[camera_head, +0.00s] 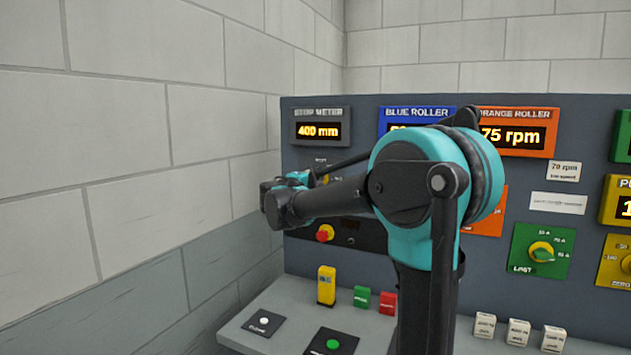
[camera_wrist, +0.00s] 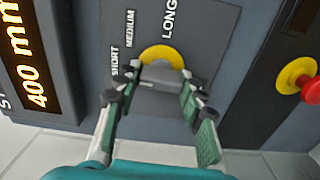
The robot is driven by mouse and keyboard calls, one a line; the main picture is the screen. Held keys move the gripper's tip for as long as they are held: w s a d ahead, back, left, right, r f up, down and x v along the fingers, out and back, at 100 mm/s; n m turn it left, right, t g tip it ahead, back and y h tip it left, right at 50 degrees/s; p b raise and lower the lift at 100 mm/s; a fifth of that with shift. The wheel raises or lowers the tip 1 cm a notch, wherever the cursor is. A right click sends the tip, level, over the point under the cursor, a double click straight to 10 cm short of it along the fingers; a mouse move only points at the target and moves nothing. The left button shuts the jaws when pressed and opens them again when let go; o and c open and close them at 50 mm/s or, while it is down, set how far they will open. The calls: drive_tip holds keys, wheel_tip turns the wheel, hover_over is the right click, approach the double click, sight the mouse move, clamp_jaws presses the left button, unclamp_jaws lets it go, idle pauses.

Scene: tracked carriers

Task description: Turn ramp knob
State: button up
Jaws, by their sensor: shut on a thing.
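The yellow knob (camera_wrist: 162,55) sits on a dark grey panel plate with the words SHORT, MEDIUM and LONG around it in the wrist view. No ramp label is readable. My gripper (camera_wrist: 160,80) is at the knob, its fingers closed on it. The fingertips cover the knob's near part, and its pointer direction cannot be told. In the head view a bit of the yellow knob (camera_head: 323,180) shows below the STOP METER display (camera_head: 318,128). There my arm hides most of the knob's plate and my gripper's fingers.
A red button on a yellow base (camera_wrist: 300,80) stands out to the right in the wrist view; it also shows in the head view (camera_head: 324,234). The desk (camera_head: 278,310) below holds a yellow block (camera_head: 326,285) and several buttons. A block wall (camera_head: 150,170) stands at left.

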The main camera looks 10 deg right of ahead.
drive_tip(key=shift+n, duration=0.3)
drive_tip(key=o, duration=1.2)
drive_tip(key=shift+c, duration=0.2)
drive_tip(key=shift+s+a, duration=0.1)
drive_tip(key=v, duration=1.1)
drive_tip(key=shift+s+a, duration=0.2)
drive_tip(key=shift+s, duration=0.1)
drive_tip(key=shift+s, duration=0.1)
